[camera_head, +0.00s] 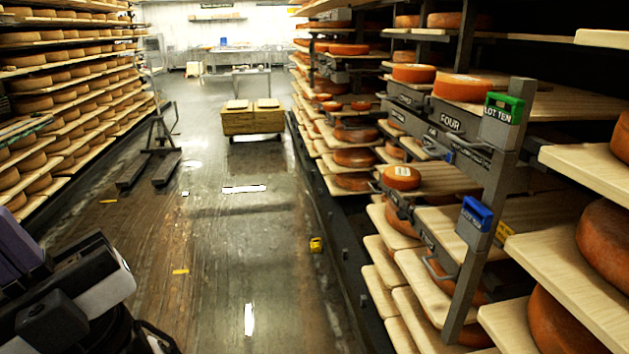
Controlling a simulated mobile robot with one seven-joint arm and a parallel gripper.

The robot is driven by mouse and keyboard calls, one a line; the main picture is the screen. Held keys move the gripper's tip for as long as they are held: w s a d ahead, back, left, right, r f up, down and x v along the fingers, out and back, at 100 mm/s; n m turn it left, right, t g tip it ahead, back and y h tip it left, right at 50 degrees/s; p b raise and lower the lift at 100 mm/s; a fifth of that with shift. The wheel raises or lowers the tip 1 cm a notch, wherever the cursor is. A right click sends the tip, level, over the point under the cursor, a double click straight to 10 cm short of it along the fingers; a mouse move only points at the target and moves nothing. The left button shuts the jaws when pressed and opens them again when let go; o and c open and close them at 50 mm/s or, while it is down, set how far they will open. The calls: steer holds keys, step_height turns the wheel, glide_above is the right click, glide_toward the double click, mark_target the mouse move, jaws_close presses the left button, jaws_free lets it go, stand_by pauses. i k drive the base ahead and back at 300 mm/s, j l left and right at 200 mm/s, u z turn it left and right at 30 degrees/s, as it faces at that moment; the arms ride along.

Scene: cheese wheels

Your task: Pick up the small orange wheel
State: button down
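A small orange cheese wheel (401,177) with a pale mark on its top sits on a wooden shelf board in the right-hand rack. It lies flat near the board's aisle end, with open air above it. Two other small orange wheels, one to the left (331,106) and one to the right (361,105), sit farther back in the same rack. Dark, white and purple parts at the lower left look like my arm. I make out no fingertips there, and nothing touches the small wheels.
Grey rack posts and a green tag (504,108) and blue tag (476,213) stand right of the wheel. Larger wheels (606,244) fill nearby boards. The aisle floor is wet and mostly clear, with a wooden cart (252,122) farther back and a metal stand (158,145) at left.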

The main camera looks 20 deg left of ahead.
mark_target(398, 177)
steer(key=u, duration=3.05)
steer(key=z, duration=3.05)
steer(key=i+j, duration=0.2)
steer(key=i, duration=0.15)
steer(key=i+j, duration=0.25)
steer(key=i, duration=0.15)
steer(key=u, duration=0.05)
